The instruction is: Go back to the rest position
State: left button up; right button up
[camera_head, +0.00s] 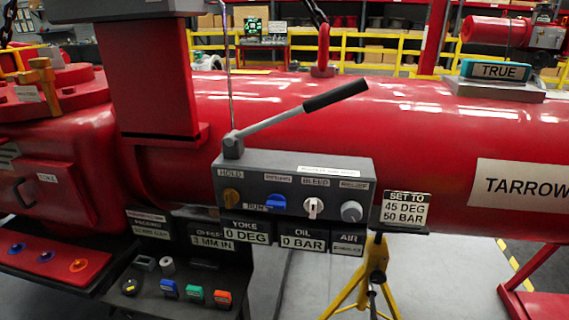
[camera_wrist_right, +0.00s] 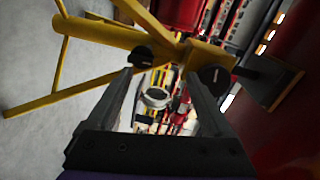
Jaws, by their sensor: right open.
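My right gripper (camera_wrist_right: 161,80) shows in the right wrist view with its two dark fingers spread apart and nothing between them. Past the fingers is a yellow stand (camera_wrist_right: 95,36) with dark round knobs; I cannot tell how far it is from the fingertips. In the head view I make out neither gripper. There the grey control box (camera_head: 300,180) with a black-handled lever (camera_head: 335,95) sits in front of the red actuator (camera_head: 430,115). The lever slopes up to the right. The knobs on the box are orange, blue, white and grey.
The yellow stand (camera_head: 375,265) rises at the lower middle, beside a "SET TO 45 DEG 50 BAR" sign (camera_head: 407,208). Readouts show yoke 0 DEG (camera_head: 246,232) and oil 0 BAR (camera_head: 302,238). Floor shows at lower right.

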jog(key=a+r+n+g+y, duration=0.1)
jog(key=a+r+n+g, duration=0.3)
jog(key=r, duration=0.8)
jog(key=s+a+r+n+g+y, duration=0.1)
jog(key=s+a+r+n+g, duration=0.1)
jog(key=s+a+r+n, duration=0.45)
jog(key=s+a+r+n+g+y, duration=0.1)
jog(key=s+a+r+n+g, duration=0.15)
jog(key=s, duration=0.95)
jog(key=s+a+r+n+g, duration=0.2)
jog(key=s+n, duration=0.1)
jog(key=s, duration=0.9)
jog(key=s+a+r+n+g+y, duration=0.1)
jog(key=s+a+r+n+g, duration=0.15)
jog(key=s, duration=0.85)
pick_arm(q)
notch_tip(320, 180, up, 29)
jog(key=t+p, duration=0.1)
jog(key=p, duration=2.5)
jog(key=shift+w+r+p, duration=0.15)
jog(key=shift+w+p, duration=0.15)
jog(key=shift+p, duration=0.05)
pick_arm(e)
notch_tip(320, 180, up, 29)
jog(key=t, duration=0.1)
jog(key=shift+d+t, duration=0.3)
jog(key=shift+t, duration=0.1)
